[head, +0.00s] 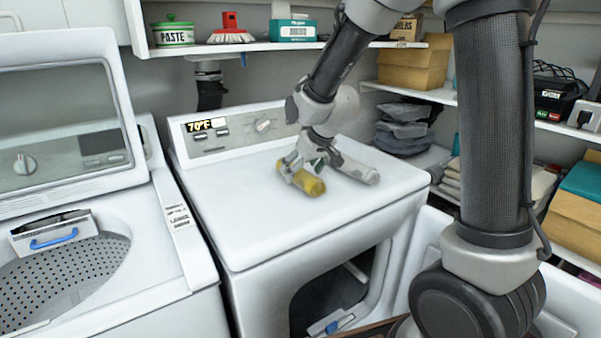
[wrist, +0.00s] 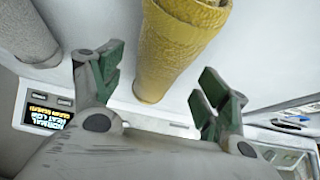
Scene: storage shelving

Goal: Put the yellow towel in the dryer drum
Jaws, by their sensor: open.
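The yellow towel (head: 308,183) is a small roll lying on the dryer's white top (head: 245,215). It also shows in the wrist view (wrist: 178,45), upright in the picture between my open fingers. The dryer drum opening (head: 335,300) is in the dryer's front, dark inside and open, partly cut off by the lower picture edge.
A grey rolled towel (head: 358,170) lies right of the yellow one and shows in the wrist view (wrist: 30,32). The dryer's control panel (head: 235,130) stands behind. An open washer (head: 75,260) is at left. Stocked shelves (head: 440,95) line the right and back.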

